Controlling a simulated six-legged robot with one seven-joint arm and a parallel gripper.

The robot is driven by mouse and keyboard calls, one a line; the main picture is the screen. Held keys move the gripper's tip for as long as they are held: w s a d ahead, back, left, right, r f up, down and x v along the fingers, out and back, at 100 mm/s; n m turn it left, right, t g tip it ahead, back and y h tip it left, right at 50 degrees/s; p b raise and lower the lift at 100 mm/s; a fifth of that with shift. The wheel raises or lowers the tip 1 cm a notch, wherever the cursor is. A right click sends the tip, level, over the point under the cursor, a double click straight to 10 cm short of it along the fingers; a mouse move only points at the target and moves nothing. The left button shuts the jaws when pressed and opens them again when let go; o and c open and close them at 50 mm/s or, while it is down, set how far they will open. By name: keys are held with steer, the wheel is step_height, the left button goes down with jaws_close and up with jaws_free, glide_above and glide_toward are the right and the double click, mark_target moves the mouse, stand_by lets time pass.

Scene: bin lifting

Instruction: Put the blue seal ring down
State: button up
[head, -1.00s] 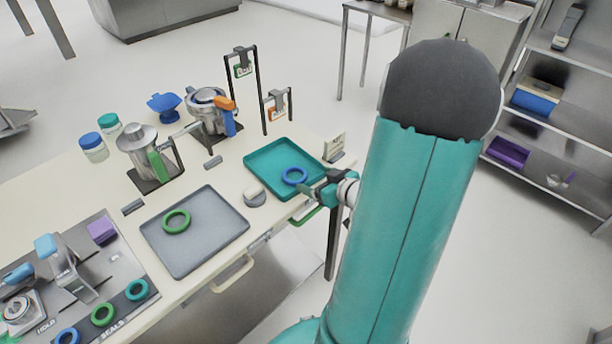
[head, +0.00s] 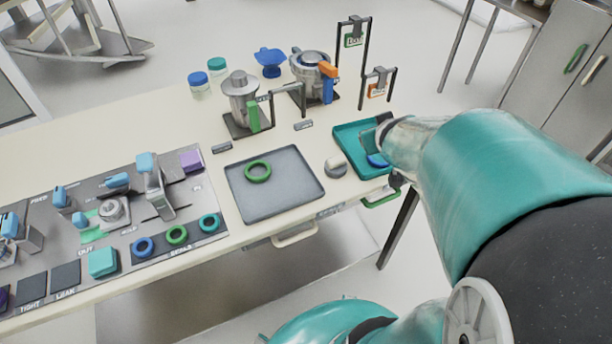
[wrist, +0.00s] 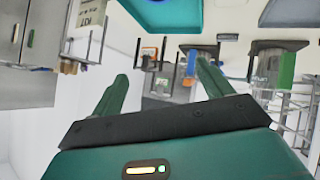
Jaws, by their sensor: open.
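A blue seal ring (head: 377,160) lies in the teal tray (head: 352,133), partly hidden behind my arm in the head view. In the wrist view the teal tray (wrist: 185,14) is at the top edge, with a sliver of the blue ring (wrist: 148,3) on it. My gripper (wrist: 163,85) is open, with nothing between its two green fingers, and is apart from the ring. In the head view my gripper is largely hidden by my arm. Another blue ring (head: 143,246) sits in the seals rack.
A grey tray (head: 308,193) with a green ring (head: 257,172) lies left of the teal tray. A round grey-white piece (head: 336,167) sits between the trays. Metal pots (head: 240,92) and black frames with tags (head: 353,42) stand behind. The control panel (head: 120,215) is at left.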

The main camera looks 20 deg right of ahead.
steer(key=s+a+r+g+y, duration=0.1)
steer(key=s+a+r, duration=0.1)
steer(key=a, duration=0.5)
steer(key=s+a+r+g+y, duration=0.1)
steer(key=s+a+r+y, duration=0.1)
steer(key=s+a, duration=0.3)
steer(key=s+a+r+n+g+y, duration=0.1)
steer(key=s+a, duration=0.3)
steer(key=a, duration=0.7)
steer(key=shift+s+a+r+y, duration=0.25)
steer(key=shift+r+y, duration=0.15)
steer(key=shift+y, duration=0.3)
steer(key=shift+d, duration=0.1)
